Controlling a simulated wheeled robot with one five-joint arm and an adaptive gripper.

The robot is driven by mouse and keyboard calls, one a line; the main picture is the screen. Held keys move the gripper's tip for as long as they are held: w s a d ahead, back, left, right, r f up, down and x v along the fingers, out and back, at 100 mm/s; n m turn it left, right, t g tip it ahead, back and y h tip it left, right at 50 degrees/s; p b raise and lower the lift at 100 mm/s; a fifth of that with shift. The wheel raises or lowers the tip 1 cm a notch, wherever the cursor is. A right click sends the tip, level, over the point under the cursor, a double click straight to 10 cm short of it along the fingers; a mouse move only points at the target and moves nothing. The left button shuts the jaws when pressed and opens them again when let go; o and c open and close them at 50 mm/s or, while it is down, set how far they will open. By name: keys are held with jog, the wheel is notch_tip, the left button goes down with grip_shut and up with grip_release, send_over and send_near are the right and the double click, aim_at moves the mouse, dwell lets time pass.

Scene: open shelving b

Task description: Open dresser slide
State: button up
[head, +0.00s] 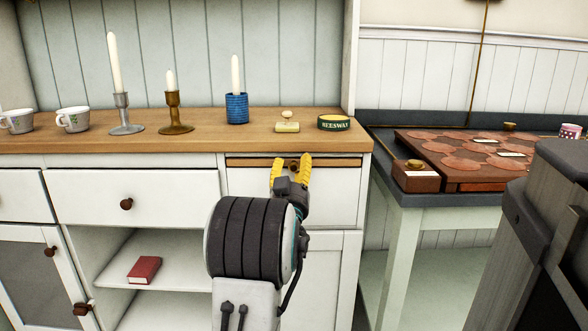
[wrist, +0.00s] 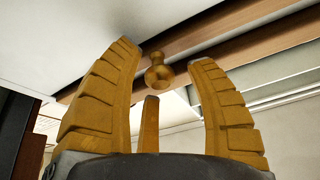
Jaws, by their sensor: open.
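The dresser (head: 90,184) is white with a wooden top. Its slide (head: 247,162) is a thin wooden strip just under the top at the right, above a white drawer front, and looks shut. A small round brass knob (wrist: 158,76) sits on the slide's front. My gripper (head: 291,160), with yellow ribbed fingers, is at the slide front. In the wrist view my gripper (wrist: 164,54) is open, with the knob between the fingers and gaps visible on both sides. In the head view the fingers and wrist partly hide the knob and the drawer front below.
Candlesticks, cups, a blue candle holder (head: 237,108), a small stamp-like item (head: 287,123) and a beeswax tin (head: 334,123) stand on the top. A table with a brown board (head: 470,153) is at the right. A dark grey piece (head: 540,215) fills the right foreground.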

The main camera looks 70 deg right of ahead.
jog(key=shift+o, duration=0.2)
jog(key=c, duration=0.8)
jog(key=shift+r, duration=0.15)
grip_shut()
jog(key=shift+r, duration=0.1)
